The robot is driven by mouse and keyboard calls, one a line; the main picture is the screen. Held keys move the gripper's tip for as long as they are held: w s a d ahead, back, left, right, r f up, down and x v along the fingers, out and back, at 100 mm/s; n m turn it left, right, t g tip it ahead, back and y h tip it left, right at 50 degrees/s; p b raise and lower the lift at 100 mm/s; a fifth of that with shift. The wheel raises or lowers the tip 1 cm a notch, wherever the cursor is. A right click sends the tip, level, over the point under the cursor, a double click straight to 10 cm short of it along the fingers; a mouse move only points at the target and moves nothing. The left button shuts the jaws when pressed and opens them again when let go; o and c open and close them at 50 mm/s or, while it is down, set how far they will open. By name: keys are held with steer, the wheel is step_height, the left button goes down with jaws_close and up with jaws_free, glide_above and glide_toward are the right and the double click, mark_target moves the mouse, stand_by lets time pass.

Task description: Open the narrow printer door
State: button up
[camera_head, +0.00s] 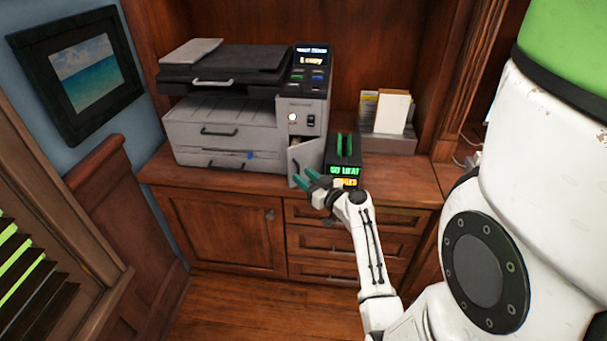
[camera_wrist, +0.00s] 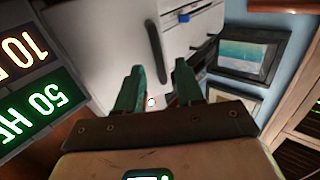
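The printer (camera_head: 230,128) stands on the wooden cabinet. Its narrow door (camera_head: 310,155) is at the lower right of the front, below the knob and switch panel. The door stands ajar, swung out at an angle, with a dark gap along its top. In the wrist view a pale grey panel, apparently this door (camera_wrist: 100,40), has a long dark handle (camera_wrist: 155,52). My gripper (camera_head: 305,178) is in front of the door's lower part. In the wrist view my gripper (camera_wrist: 158,78) has its green fingers apart, with nothing held; whether they touch the door is unclear.
A black box with green and orange lit signs (camera_head: 343,160) stands close to the right of the door; its signs (camera_wrist: 30,85) fill the wrist view's left. A paper holder (camera_head: 388,135) is farther right. Cabinet drawers (camera_head: 340,243) lie below. A framed picture (camera_head: 80,72) hangs left.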

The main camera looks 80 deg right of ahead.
steer(key=shift+w+d, duration=0.3)
steer(key=shift+w, duration=0.15)
jaws_close()
stand_by(1.2)
